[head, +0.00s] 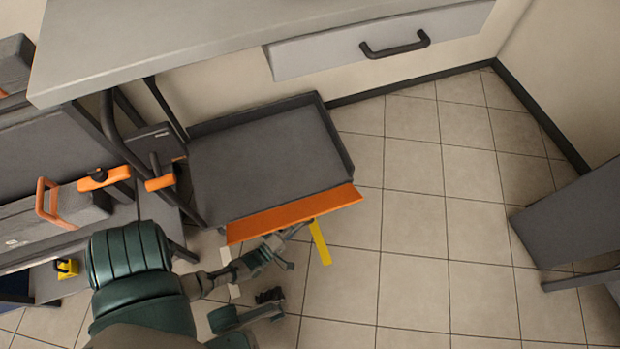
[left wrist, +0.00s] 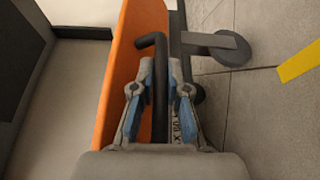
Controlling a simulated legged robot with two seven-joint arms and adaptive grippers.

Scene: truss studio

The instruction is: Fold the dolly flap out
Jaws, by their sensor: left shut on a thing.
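The dolly (head: 265,165) is a dark grey flat bed with low raised edges, below the counter in the head view. Its orange flap (head: 295,214) runs along the near edge. In the left wrist view the flap (left wrist: 128,62) stands beside a dark bent handle bar (left wrist: 160,85). My left gripper (head: 283,244) is at the near side of the flap. In the left wrist view its fingers (left wrist: 160,95) are on both sides of the bar, shut on it. The head view is too small to show the bar clearly.
A counter with a drawer (head: 385,43) overhangs the dolly's far side. A shelf unit with orange-handled cases (head: 60,215) stands at left. A yellow strip (head: 320,243) lies near the gripper. Tiled floor (head: 420,230) is clear to the right; a dark panel (head: 570,220) stands farther right.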

